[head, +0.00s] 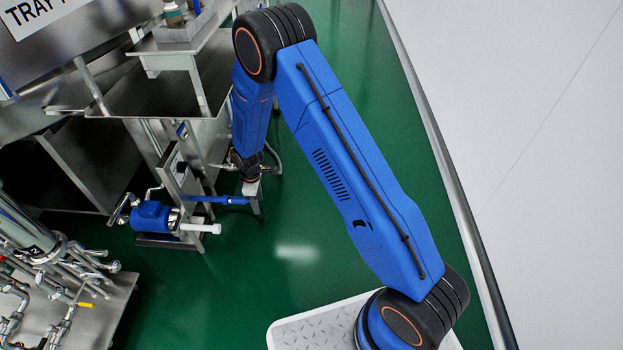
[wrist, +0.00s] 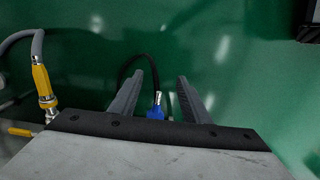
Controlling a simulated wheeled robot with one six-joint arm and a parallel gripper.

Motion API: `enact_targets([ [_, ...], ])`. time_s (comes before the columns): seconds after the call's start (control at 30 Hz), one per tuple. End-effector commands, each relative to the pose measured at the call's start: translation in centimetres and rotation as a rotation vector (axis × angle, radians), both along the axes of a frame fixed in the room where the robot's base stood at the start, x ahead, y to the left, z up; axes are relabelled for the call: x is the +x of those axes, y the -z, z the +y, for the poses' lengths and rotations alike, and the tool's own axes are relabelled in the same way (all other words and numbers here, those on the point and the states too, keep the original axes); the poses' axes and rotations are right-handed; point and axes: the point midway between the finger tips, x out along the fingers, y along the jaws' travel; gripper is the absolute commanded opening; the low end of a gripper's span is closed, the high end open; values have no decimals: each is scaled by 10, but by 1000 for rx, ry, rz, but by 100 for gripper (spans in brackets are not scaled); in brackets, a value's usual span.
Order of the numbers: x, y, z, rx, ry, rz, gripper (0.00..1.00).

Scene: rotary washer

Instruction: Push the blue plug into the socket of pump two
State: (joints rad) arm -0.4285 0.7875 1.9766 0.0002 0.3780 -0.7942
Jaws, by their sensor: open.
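The blue plug (wrist: 155,112) shows in the wrist view between the two fingers of my gripper (wrist: 161,76), with a pale metallic tip. A black cable arcs beside it behind the left finger. My gripper is open, with a visible gap on either side of the plug; its depth relative to the fingers is unclear. In the head view my gripper (head: 258,208) points down to the right of a blue pump (head: 152,217), and the plug cannot be made out. I cannot tell if this is pump two, and its socket is not clearly visible.
A grey hose with a yellow sleeve (wrist: 41,80) stands left of my gripper in the wrist view. In the head view, a steel frame (head: 190,90) stands close to the arm and pipework (head: 40,250) lies at left. Green floor (head: 300,220) is clear to the right.

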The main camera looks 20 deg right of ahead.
Motion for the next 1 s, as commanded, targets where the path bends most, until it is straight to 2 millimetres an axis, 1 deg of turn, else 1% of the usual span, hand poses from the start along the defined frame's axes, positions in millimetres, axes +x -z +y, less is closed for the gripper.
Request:
enact_targets([
  [0.1, 6, -2, -19, 1, 73, -1, 43],
  [0.5, 21, -10, -81, 1, 352, 0, 43],
  [1.0, 33, -20, -159, 0, 703, -1, 43],
])
